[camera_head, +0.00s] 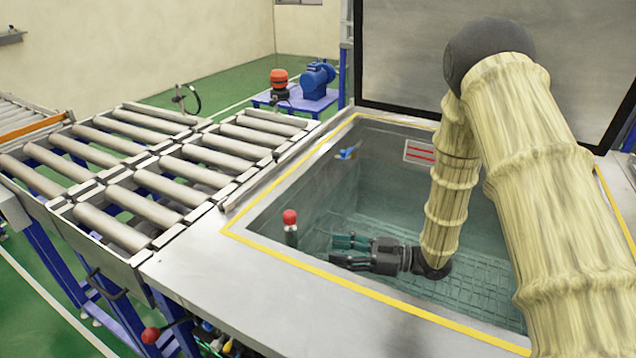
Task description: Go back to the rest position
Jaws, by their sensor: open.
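My gripper (350,251) is at the end of my arm, which wears a pale yellow ribbed sleeve. The gripper is dark, points to the left and is open, with nothing between its fingers. It is over the sunken tank (285,258), whose rim carries a yellow line. The raised lid (400,60) stands upright behind the tank. My arm hides part of the tank and of the lid.
A red-topped post (290,228) stands at the tank's left side, close to my gripper's fingertips. A roller conveyor (150,180) adjoins the tank on the left. A blue motor (317,80) sits on a blue stand behind it.

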